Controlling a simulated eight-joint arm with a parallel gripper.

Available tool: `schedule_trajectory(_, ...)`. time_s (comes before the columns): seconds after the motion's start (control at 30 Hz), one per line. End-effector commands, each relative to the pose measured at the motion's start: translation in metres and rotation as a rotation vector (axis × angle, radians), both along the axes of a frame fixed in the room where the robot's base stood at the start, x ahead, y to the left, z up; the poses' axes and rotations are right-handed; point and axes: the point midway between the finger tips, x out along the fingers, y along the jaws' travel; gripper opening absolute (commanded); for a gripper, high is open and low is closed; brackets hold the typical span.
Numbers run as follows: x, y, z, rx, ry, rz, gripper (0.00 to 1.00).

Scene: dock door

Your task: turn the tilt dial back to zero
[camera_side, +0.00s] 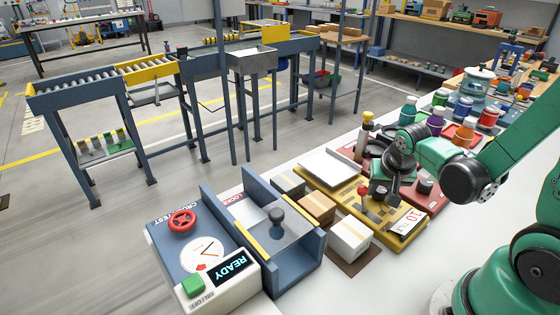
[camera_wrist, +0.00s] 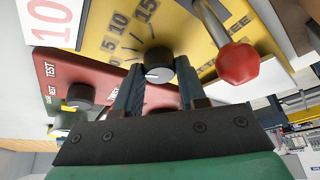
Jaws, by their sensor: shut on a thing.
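The tilt dial is a black round knob (camera_wrist: 158,62) on a yellow panel (camera_wrist: 205,48), with the figures 5, 10 and 15 around it in the wrist view. A short white mark shows on the knob; which figure it points at I cannot tell. My gripper (camera_wrist: 157,84) has one finger on each side of the knob and is shut on it. In the side view my gripper (camera_side: 384,188) comes down on the yellow panel (camera_side: 395,240) and hides the knob. A white display (camera_side: 406,221) on the panel reads 10 in red.
A red-ball lever (camera_wrist: 238,63) stands close to the right of my gripper in the wrist view. A red panel with a dark knob (camera_wrist: 80,95) lies beside the yellow one. In the side view, boxes (camera_side: 350,238) and a blue crush-test machine (camera_side: 215,255) stand to the left.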

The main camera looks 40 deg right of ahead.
Motion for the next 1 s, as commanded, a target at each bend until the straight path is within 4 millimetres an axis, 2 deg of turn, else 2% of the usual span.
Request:
schedule_trajectory(0.2, -0.0009, -0.0014, -0.0001, 0.000, 0.000, 0.174, 0.00)
schedule_trajectory(0.5, -0.0011, -0.0016, -0.0002, 0.000, 0.001, 0.344, 0.00)
schedule_trajectory(1.0, -0.0010, -0.0015, -0.0002, 0.000, 0.002, 0.415, 0.00)
